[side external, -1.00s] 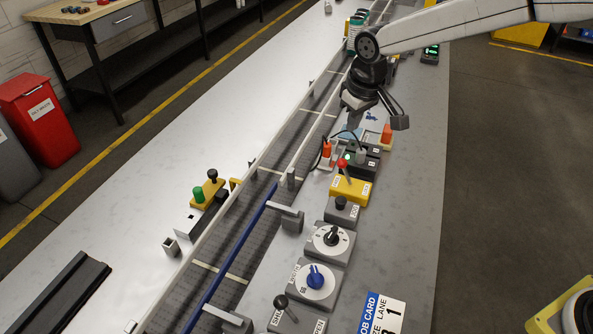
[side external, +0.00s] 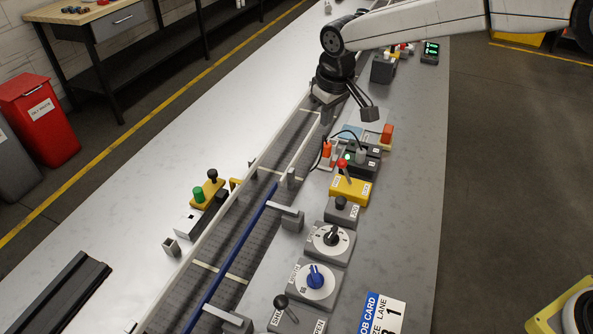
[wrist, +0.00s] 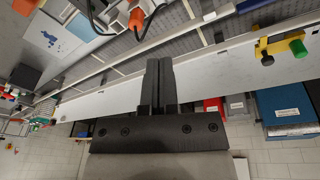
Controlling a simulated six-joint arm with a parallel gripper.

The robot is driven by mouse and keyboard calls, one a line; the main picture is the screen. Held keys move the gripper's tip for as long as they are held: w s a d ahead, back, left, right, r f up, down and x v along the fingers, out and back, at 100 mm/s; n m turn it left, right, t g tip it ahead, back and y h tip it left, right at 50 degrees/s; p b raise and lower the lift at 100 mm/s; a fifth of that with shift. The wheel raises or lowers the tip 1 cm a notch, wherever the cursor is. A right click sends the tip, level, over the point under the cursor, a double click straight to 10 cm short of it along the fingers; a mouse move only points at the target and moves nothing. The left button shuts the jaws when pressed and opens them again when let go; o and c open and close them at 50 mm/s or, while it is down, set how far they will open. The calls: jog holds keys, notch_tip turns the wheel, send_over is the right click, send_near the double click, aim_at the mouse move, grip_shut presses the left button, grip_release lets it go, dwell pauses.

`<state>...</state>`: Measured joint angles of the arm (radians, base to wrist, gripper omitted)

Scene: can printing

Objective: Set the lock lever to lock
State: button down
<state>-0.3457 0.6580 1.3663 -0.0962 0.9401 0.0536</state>
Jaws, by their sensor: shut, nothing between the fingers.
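A yellow box with a red-knobbed lever (side external: 344,171) stands on the right-hand bench beside the conveyor in the side view. The lever stands nearly upright, and its labels are too small to read. It looks the most like the lock lever, but I cannot confirm this. My gripper (side external: 325,101) is over the conveyor, farther back and apart from the lever. In the wrist view my gripper (wrist: 158,68) is shut and empty. The lever does not show clearly there.
Grey and black boxes (side external: 366,158) with a cable stand just behind the yellow box. In front are a black-knobbed box (side external: 341,209), a black dial (side external: 331,238), a blue dial (side external: 315,276) and another black-knobbed lever (side external: 281,303). Conveyor rails (side external: 268,172) run alongside.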

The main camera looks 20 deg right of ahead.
aim_at(340, 159)
jog(key=f, duration=0.3)
jog(key=w+f, duration=0.1)
jog(key=f, duration=0.5)
jog(key=shift+w+d+f, duration=0.1)
jog(key=shift+w+f, duration=0.25)
jog(key=shift+w, duration=0.05)
jog(key=shift+s+d+r, duration=0.1)
jog(key=shift+s+d, duration=0.1)
jog(key=shift+s, duration=0.4)
jog(key=shift+s+d+r, duration=0.15)
jog(key=shift+s+d, duration=0.05)
jog(key=shift+s, duration=0.45)
jog(key=shift+s+d+r, duration=0.1)
jog(key=shift+s+d, duration=0.1)
jog(key=shift+s, duration=0.4)
jog(key=shift+s+d+r+t+y, duration=0.3)
jog(key=shift+s+d+t+y, duration=0.1)
jog(key=shift+t+y, duration=0.1)
jog(key=shift+s+d, duration=0.1)
jog(key=shift+s+d+r, duration=0.35)
jog(key=shift+s+d, duration=0.45)
jog(key=shift+d, duration=0.05)
jog(key=shift+s+d, duration=0.7)
jog(key=shift+s, duration=0.05)
jog(key=shift+w, duration=0.1)
jog(key=shift+r, duration=0.1)
